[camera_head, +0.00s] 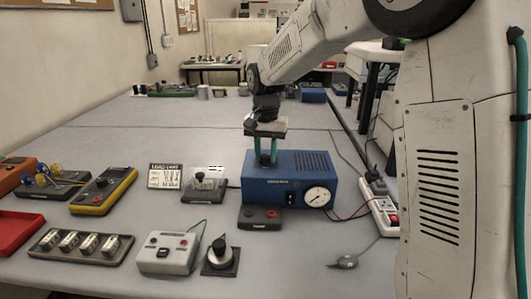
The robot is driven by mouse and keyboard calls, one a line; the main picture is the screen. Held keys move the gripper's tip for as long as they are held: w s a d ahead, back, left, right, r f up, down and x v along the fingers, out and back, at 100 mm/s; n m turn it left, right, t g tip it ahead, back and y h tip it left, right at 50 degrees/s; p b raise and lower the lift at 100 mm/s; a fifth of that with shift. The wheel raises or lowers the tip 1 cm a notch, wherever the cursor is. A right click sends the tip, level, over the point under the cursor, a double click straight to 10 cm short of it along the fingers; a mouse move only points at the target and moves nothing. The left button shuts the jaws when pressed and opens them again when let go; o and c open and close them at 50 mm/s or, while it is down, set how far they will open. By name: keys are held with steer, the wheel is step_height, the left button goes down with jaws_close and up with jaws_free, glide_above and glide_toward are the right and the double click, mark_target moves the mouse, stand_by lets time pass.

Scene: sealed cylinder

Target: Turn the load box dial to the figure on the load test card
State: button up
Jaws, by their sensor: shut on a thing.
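The load test card (165,176) stands on the bench left of centre; its heading is readable, its figures are too small. A blue box (315,165) with a white round gauge (317,196) stands right of centre. My gripper (266,160) points down at the blue box's upper left. A round knob (219,246) sits on a dark square plate near the front. Another small knob (200,177) tops a grey unit (204,196) beside the card. I cannot tell which is the load box dial.
A low dark block (260,217) sits before the blue box. A grey control box (168,253), a tray of cylinders (80,247) and a yellow meter (103,191) stand at left. A power strip (379,205) and cables lie at right.

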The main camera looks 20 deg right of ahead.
mark_target(266, 156)
steer(key=n, duration=1.2)
steer(key=shift+n, duration=0.3)
stand_by(0.4)
steer(key=o, duration=1)
steer(key=shift+c, duration=0.2)
steer(key=shift+r, duration=0.1)
step_height(266, 156, up, 8)
steer(key=shift+f, duration=0.15)
steer(key=shift+d, duration=0.1)
